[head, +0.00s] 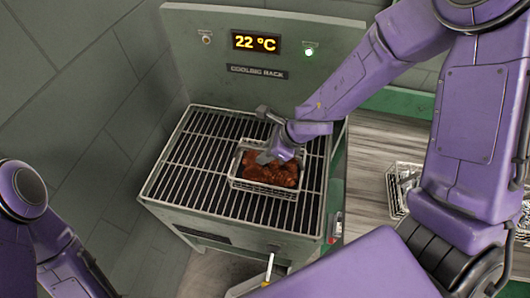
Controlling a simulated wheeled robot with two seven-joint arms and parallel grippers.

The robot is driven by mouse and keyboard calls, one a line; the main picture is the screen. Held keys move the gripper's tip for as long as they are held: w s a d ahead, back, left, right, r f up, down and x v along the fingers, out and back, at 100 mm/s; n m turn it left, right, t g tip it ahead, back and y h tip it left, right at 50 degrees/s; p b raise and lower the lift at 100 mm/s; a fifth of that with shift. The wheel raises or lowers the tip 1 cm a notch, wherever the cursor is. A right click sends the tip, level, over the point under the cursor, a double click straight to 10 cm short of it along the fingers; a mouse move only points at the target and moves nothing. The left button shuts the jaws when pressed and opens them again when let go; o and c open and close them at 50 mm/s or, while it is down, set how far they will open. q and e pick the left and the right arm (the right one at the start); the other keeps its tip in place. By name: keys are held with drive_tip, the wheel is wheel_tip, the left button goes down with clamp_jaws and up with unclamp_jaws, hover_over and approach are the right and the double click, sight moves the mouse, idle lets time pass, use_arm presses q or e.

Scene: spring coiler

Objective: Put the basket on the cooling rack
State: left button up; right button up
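The basket (262,187) is a small wire basket holding reddish-brown pieces. It appears to sit level on the dark bars of the cooling rack (195,168), right of the middle. My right gripper (260,136) is at the basket's far side. Its two grey fingers look spread apart, one beyond the basket and one over its far rim and contents. Whether a finger touches the basket is hard to tell. My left arm shows at the lower left, but its gripper is out of view.
The left half of the rack is bare. Another wire basket (397,190) with grey metal contents stands at right, partly behind my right arm.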

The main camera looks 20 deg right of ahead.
drive_tip(key=shift+o, duration=0.9)
drive_tip(key=shift+a, duration=0.1)
drive_tip(key=shift+r, duration=0.15)
drive_tip(key=p+v, duration=0.6)
drive_tip(key=v, duration=0.5)
drive_tip(key=shift+s+r, duration=0.1)
drive_tip(key=shift+r, duration=0.3)
drive_tip(key=shift+s+d+r, duration=0.1)
drive_tip(key=shift+d, duration=0.15)
